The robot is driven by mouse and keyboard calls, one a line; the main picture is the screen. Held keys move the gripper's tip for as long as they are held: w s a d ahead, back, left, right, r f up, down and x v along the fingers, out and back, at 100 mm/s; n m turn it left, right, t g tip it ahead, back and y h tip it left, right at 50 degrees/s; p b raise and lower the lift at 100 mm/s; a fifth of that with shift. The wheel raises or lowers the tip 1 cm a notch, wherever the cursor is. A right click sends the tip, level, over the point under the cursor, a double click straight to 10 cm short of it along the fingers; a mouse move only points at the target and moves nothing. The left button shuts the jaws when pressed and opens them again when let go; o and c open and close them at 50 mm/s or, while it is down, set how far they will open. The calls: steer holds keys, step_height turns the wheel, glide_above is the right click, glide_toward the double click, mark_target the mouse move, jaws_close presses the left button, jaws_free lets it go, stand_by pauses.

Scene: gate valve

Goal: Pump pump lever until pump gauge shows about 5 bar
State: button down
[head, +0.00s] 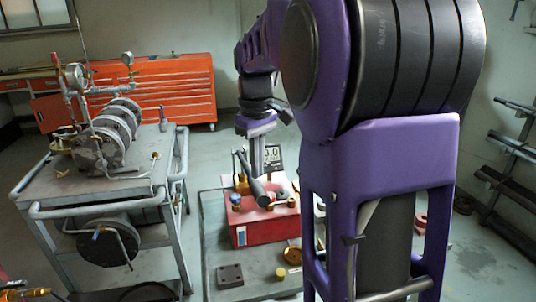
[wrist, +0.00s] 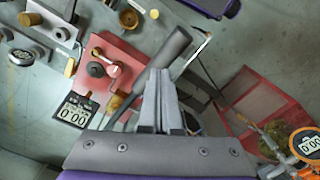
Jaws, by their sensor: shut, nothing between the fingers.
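The red pump box (head: 262,224) stands on a grey bench in the middle of the head view; its red top (wrist: 112,50) shows in the wrist view. The dark grey pump lever (head: 256,188) slants up from the box. Its thick handle (wrist: 172,47) lies just beyond my fingertips in the wrist view. My gripper (wrist: 160,75) is shut and empty, pointing down close to the lever; I cannot tell whether it touches. The pump gauge (wrist: 72,112) is a black digital display that appears to read zeros. It also shows behind the gripper in the head view (head: 273,157), too small to read surely.
A grey cart (head: 105,190) with a flanged valve assembly (head: 100,145) stands to the left. A dark block (head: 229,275) lies on the bench front. An orange-rimmed gauge (wrist: 308,144) is at the wrist view's right edge. A red drawer cabinet (head: 160,90) stands at the back.

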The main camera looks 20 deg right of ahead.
step_height(320, 180, down, 14)
steer(key=b, duration=0.7)
steer(key=shift+r, duration=0.25)
stand_by(0.7)
step_height(320, 180, up, 12)
steer(key=p, duration=1)
steer(key=shift+f, duration=0.35)
stand_by(0.6)
